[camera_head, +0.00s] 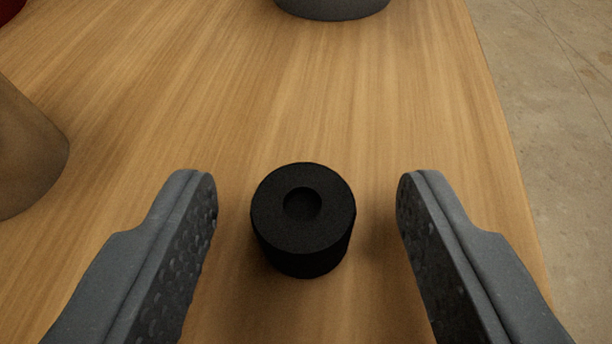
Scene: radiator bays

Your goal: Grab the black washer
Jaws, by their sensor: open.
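The black washer (303,245) is a short, thick black cylinder with a round recess in its top. It stands upright on the wooden table (200,90), near the middle of the view. My gripper (307,195) is open, with one grey finger to the left of the washer and one to the right. There is a gap on both sides, and neither finger touches the washer. Nothing hides the washer.
A dark grey round object (333,8) is cut off at the top edge. A brown rounded object (25,150) stands at the left edge, and a dark red thing (10,8) shows at the top left. The table's right edge runs close beyond the right finger, with pale floor (560,120) past it.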

